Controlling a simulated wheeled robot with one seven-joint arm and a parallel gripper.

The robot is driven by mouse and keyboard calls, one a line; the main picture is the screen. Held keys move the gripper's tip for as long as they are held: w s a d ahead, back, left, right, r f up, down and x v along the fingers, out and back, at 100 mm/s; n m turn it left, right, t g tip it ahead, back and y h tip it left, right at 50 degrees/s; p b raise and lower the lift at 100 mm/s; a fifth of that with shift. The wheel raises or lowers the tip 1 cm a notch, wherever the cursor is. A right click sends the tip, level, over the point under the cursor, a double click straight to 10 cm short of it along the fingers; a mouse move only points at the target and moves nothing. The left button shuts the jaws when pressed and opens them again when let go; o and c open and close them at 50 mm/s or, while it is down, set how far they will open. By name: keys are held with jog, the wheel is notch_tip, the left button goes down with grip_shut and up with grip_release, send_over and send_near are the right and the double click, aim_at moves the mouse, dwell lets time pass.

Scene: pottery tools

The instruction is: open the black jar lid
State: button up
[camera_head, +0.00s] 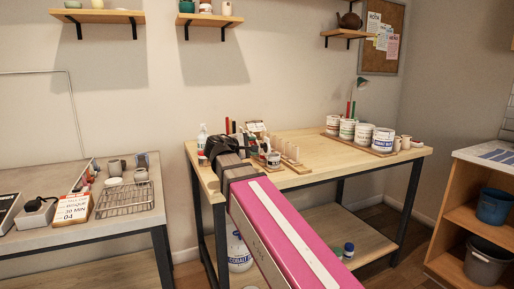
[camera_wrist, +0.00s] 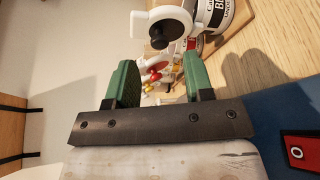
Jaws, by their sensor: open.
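In the wrist view, a round black lid-like piece with a dark knob (camera_wrist: 170,24) shows at the top, in front of a white rounded shape. A white jar with black and red lettering (camera_wrist: 214,14) is just right of it, partly cut off by the frame edge. My gripper (camera_wrist: 158,66) has two green fingers spread apart, with nothing held between them. The black piece lies beyond the fingertips, apart from them. In the head view, my gripper (camera_head: 222,146) is over the left end of the wooden table, and my arm hides part of the tabletop.
The wooden table (camera_head: 330,172) bears a wooden rack with pegs (camera_head: 291,160) and several white paint tubs (camera_head: 364,134) at the back right. A side table with a wire rack (camera_head: 125,198) stands left. Bare tabletop shows right of my arm.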

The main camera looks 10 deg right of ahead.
jog(key=v, duration=0.7)
jog(key=shift+s, duration=0.1)
